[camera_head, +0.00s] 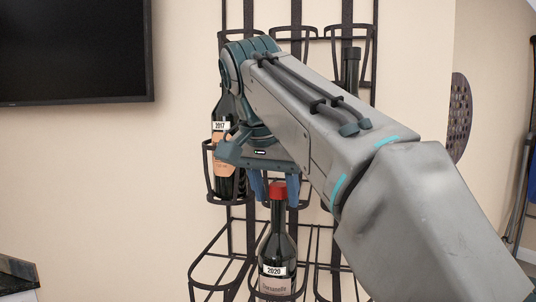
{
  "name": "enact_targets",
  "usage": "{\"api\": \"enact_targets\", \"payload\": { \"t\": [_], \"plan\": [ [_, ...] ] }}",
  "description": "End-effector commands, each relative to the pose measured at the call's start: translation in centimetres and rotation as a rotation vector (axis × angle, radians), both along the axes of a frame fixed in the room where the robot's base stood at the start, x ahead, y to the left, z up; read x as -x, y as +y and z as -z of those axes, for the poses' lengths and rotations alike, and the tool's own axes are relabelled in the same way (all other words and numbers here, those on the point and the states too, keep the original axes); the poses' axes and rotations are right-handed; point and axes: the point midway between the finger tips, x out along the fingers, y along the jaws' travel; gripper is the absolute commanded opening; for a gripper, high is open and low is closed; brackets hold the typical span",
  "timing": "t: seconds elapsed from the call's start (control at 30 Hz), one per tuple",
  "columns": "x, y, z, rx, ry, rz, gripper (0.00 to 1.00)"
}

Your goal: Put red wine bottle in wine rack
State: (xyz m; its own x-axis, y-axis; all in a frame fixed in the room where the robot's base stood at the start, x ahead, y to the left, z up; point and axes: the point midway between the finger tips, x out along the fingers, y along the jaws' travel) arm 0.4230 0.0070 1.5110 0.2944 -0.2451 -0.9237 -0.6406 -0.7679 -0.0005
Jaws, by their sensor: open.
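A dark wine bottle (278,246) with a red cap and a white "2020" label stands upright at the lower middle of the black wire wine rack (210,262). Its lower part shows behind or within a lower holder of the rack; its base is out of frame. My gripper (275,190) points down just above the bottle, with its blue fingers apart on either side of the red cap. The fingers look open, and I see no clear contact with the bottle. My arm hides much of the rack's middle and right.
A "2017" bottle (222,160) sits in a left holder of the rack, close to my wrist. Another dark bottle (350,72) stands in the upper right, partly behind my arm. A black screen (75,50) hangs at upper left, and a dark counter corner (18,275) shows at lower left.

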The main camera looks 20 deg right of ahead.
Motion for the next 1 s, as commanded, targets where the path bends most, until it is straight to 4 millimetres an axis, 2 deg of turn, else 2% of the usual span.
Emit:
{"api": "enact_targets", "payload": {
  "t": [0.03, 0.2, 0.4, 0.63, 1.0],
  "plan": [
    [0.2, 0.2, -1.1, 0.000, -0.003, 0.001, 0.47],
    [1.1, 1.0, -4.1, 0.001, -0.002, 0.002, 0.47],
    [2.0, 1.8, -6.8, 0.000, -0.002, 0.001, 0.47],
    [2.5, 2.1, -8.0, 0.000, 0.000, 0.001, 0.47],
    [2.6, 2.1, -8.0, 0.000, 0.001, -0.001, 0.47]
  ]
}}
